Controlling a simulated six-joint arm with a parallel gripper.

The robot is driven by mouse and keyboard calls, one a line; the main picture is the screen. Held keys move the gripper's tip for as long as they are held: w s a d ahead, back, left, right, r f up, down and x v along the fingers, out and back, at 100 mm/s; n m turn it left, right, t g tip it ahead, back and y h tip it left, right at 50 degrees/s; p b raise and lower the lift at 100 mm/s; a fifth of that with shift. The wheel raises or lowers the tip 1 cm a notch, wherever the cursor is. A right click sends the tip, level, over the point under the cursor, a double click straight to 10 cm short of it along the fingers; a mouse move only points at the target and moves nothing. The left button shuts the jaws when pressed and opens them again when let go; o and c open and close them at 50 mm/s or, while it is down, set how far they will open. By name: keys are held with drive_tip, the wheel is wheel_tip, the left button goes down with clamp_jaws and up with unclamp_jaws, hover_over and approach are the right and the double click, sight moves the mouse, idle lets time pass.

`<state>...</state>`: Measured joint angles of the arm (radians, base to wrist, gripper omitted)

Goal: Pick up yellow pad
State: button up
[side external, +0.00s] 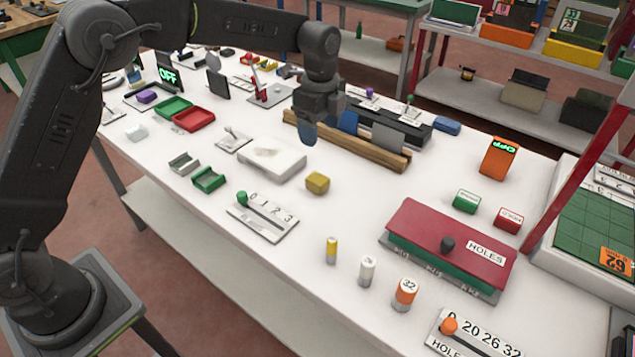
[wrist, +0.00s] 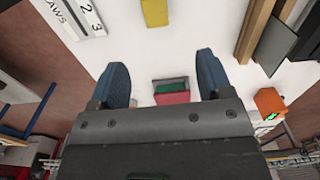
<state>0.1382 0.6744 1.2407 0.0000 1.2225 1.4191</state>
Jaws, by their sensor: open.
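The yellow pad (side external: 317,183) is a small block lying on the white table, near its middle, in the side external view. It also shows at the top edge of the wrist view (wrist: 155,13), partly cut off there. My gripper (wrist: 158,80) has blue fingers spread apart with nothing between them. In the side external view my gripper (side external: 310,132) hangs above the table, behind the yellow pad and near the wooden rail, apart from the pad.
A white block (side external: 265,160) lies left of the pad, and a numbered slider plate (side external: 262,218) lies in front. A red-topped HOLES box (side external: 465,235) stands to the right.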

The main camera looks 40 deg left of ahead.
hover_over(318, 178)
drive_tip(key=f, duration=0.8)
drive_tip(key=shift+w+f, duration=0.35)
drive_tip(key=shift+s+f, duration=0.2)
drive_tip(key=shift+f, duration=1.15)
drive_tip(key=shift+s+f, duration=0.2)
drive_tip(key=shift+f, duration=1.15)
drive_tip(key=c, duration=1)
